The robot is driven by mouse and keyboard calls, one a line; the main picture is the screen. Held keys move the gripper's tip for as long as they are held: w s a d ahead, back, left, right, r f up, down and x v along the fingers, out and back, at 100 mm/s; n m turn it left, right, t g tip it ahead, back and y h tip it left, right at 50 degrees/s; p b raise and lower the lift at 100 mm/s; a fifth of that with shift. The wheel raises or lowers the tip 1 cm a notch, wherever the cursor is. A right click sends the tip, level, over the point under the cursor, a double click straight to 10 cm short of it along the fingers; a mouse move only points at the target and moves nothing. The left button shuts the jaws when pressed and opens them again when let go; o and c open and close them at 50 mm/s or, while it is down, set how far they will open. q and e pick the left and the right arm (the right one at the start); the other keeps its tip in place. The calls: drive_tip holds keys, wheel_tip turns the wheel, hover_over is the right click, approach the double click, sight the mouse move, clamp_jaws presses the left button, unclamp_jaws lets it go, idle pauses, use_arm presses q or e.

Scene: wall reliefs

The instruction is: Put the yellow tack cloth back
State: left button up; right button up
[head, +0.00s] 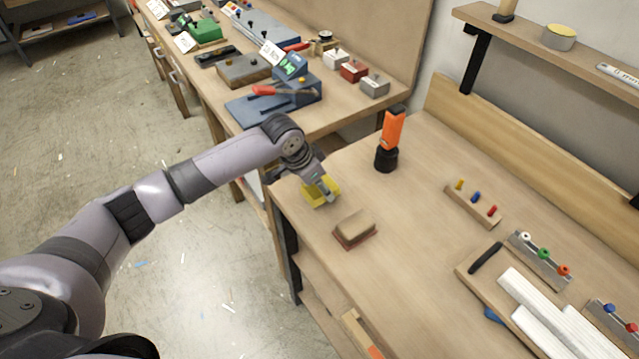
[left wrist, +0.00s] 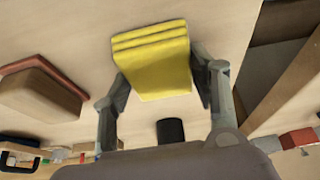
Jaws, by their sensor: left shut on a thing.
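The yellow tack cloth (head: 321,192) is a folded yellow block near the left corner of the workbench. My left gripper (head: 322,188) is shut on it, with a finger on each side. In the left wrist view the yellow tack cloth (left wrist: 150,62) sits between the two fingertips (left wrist: 158,82), its folded layers showing at one end. Whether its underside touches the bench top is hard to tell. My right gripper is in neither view.
A sanding block (head: 354,229) lies close to the cloth. An orange tool in a black base (head: 388,143) stands behind it. Pegged racks (head: 473,204) and a tray with white bars (head: 540,305) are to the right. The bench middle (head: 420,230) is clear.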

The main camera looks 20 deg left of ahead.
use_arm(q)
drive_tip(key=o, duration=1)
drive_tip(key=v, duration=1.2)
drive_tip(key=shift+r+b, duration=0.1)
drive_tip(key=shift+b, duration=0.3)
